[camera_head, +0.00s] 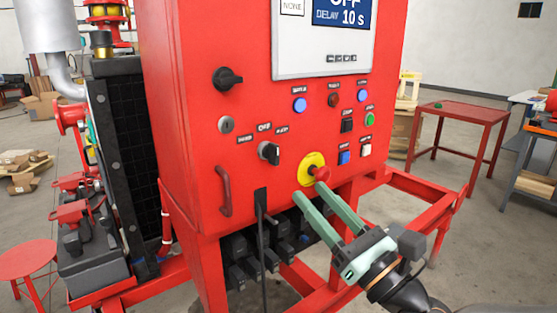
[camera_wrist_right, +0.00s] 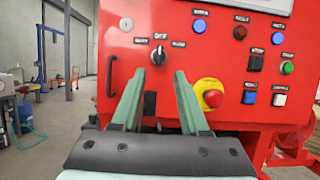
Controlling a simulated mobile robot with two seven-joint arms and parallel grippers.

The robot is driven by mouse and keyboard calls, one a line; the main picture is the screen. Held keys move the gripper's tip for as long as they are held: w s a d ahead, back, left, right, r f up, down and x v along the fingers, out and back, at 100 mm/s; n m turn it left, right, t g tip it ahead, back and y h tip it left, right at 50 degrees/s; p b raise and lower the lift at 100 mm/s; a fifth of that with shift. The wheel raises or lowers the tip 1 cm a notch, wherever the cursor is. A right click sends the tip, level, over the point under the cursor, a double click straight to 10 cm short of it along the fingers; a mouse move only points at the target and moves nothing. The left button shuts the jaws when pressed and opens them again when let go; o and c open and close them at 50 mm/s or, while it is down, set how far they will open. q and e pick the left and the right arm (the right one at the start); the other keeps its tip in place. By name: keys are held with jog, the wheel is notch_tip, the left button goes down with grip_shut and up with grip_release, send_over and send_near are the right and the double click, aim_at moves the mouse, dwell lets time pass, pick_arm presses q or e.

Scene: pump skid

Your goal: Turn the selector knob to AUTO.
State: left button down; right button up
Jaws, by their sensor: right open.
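The selector knob (camera_head: 269,153) is a small black knob on the front of the red control cabinet (camera_head: 200,120). In the right wrist view the knob shows between and just above the fingertips (camera_wrist_right: 160,74). My left gripper is out of view.
A red emergency-stop button on a yellow base (camera_head: 313,168) sits close to my right fingertips. A key switch (camera_head: 226,124), a black rotary handle (camera_head: 228,78), a red grab handle (camera_head: 223,190) and several push buttons surround the knob. The display (camera_head: 338,20) reads OFF, DELAY 10 s.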

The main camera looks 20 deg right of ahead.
aim_at(278, 156)
jog(key=p+x, duration=0.3)
jog(key=x, duration=0.6)
jog(key=shift+w+r, duration=0.1)
jog(key=shift+w, duration=0.1)
jog(key=shift+w+a+r, duration=0.1)
jog(key=shift+w+a, duration=0.15)
jog(key=shift+w, duration=0.2)
grip_shut()
